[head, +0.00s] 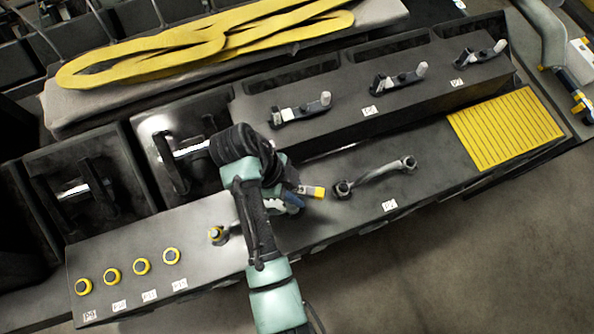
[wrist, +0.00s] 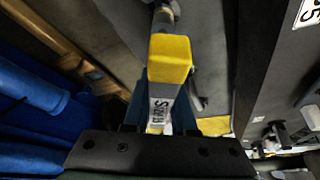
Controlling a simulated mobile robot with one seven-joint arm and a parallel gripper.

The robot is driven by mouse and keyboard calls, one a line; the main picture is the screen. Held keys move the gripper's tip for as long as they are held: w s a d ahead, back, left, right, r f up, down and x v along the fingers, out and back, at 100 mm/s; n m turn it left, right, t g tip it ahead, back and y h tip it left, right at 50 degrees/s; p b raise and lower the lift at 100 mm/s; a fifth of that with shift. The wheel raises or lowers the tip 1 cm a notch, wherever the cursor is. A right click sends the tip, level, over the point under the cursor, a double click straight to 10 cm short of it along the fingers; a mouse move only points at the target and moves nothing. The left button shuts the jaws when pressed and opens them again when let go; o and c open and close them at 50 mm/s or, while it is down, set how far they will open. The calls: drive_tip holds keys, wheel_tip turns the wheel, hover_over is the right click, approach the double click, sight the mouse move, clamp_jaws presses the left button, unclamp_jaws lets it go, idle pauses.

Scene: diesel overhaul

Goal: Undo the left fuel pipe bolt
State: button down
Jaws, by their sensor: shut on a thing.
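A grey fuel pipe (head: 375,176) lies on the dark bench, with a round fitting at each end. Its left end, with the left bolt (head: 343,188), is just right of my gripper (head: 290,197); the bolt head is too small to make out. My gripper is shut on a yellow-ended tool (head: 313,192), whose yellow end points toward the left fitting with a small gap between them in the picture. In the wrist view the yellow block of the tool (wrist: 170,58), with a printed label, sits between the fingers. I cannot tell whether the tool touches the bolt.
Several yellow-ringed round pieces (head: 142,266) stand at the bench's lower left. Rocker-like parts (head: 300,110) line the raised ledge behind. A yellow ribbed mat (head: 505,128) lies at the right. Bare bench (head: 440,180) lies right of the pipe.

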drive_tip(key=shift+r+n+t+p, duration=0.15)
drive_tip(key=shift+n+t+p, duration=0.25)
drive_tip(key=shift+n+p, duration=0.5)
drive_tip(key=shift+a+n+t+p, duration=0.1)
drive_tip(key=shift+n+t+p, duration=0.25)
drive_tip(key=shift+n, duration=0.45)
drive_tip(key=n, duration=0.1)
drive_tip(key=n+t, duration=0.1)
drive_tip(key=shift+w+f+n, duration=0.2)
drive_tip(key=shift+n, duration=0.2)
drive_tip(key=shift+w+a+n+t+y, duration=0.1)
drive_tip(key=shift+n+t+y, duration=0.4)
drive_tip(key=shift+n, duration=0.7)
drive_tip(key=n, duration=0.1)
drive_tip(key=n+t, duration=0.1)
drive_tip(key=n, duration=0.1)
drive_tip(key=n+y, duration=0.1)
drive_tip(key=shift+w+a+n+t, duration=0.1)
drive_tip(key=shift+w+n+t, duration=0.15)
drive_tip(key=shift+n+t, duration=0.15)
drive_tip(key=n, duration=0.1)
drive_tip(key=n+y, duration=0.1)
drive_tip(key=n, duration=0.1)
drive_tip(key=shift+w+a+r+t, duration=0.1)
drive_tip(key=shift+w+t, duration=0.05)
drive_tip(key=shift+t, duration=0.1)
